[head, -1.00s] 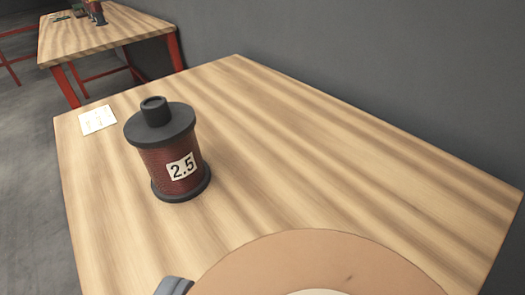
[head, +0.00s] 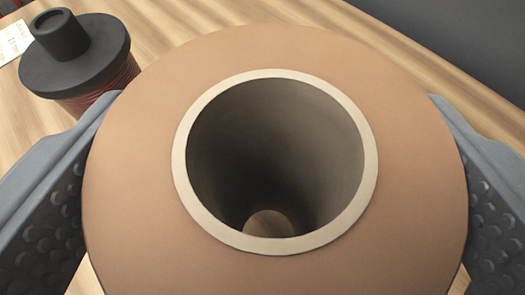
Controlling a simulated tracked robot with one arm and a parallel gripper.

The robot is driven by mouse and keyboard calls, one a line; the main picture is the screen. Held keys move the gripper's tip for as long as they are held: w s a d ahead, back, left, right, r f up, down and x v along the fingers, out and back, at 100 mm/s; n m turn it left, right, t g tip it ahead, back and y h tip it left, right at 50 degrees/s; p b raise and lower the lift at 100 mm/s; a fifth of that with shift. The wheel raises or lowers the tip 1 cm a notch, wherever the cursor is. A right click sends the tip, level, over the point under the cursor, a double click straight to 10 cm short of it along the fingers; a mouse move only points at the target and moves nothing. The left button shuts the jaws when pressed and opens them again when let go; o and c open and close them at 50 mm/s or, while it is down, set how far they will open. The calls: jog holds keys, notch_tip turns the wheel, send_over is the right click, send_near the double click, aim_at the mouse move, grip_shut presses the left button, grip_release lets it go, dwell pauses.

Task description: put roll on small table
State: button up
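The roll (head: 130,190) is a tan, round-topped coil with a cream ring around a deep central hole. It fills the middle of the view and stands upright between the two fingers of my gripper (head: 275,105). The grey fingers, with dimpled inner pads, flank it closely at left and right. The roll's rim hides where the pads would meet its side, so I cannot tell whether they press on it. A small patch of wood shows through the bottom of the hole. The small table cannot be singled out in this view.
A wooden tabletop (head: 160,40) lies behind and below the roll. A dark-capped coil with red windings (head: 75,58) stands close behind the left finger. A white card (head: 14,42) lies beyond it. A grey wall (head: 460,40) is at the upper right.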

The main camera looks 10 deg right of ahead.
jog(key=shift+f+b, duration=0.3)
jog(key=shift+f, duration=1.35)
jog(key=o, duration=1.9)
jog(key=shift+s, duration=0.1)
jog(key=shift+s+a+r, duration=0.15)
jog(key=shift+s+r, duration=0.05)
jog(key=p+v, duration=0.1)
jog(key=v, duration=1)
jog(key=shift+s, duration=0.15)
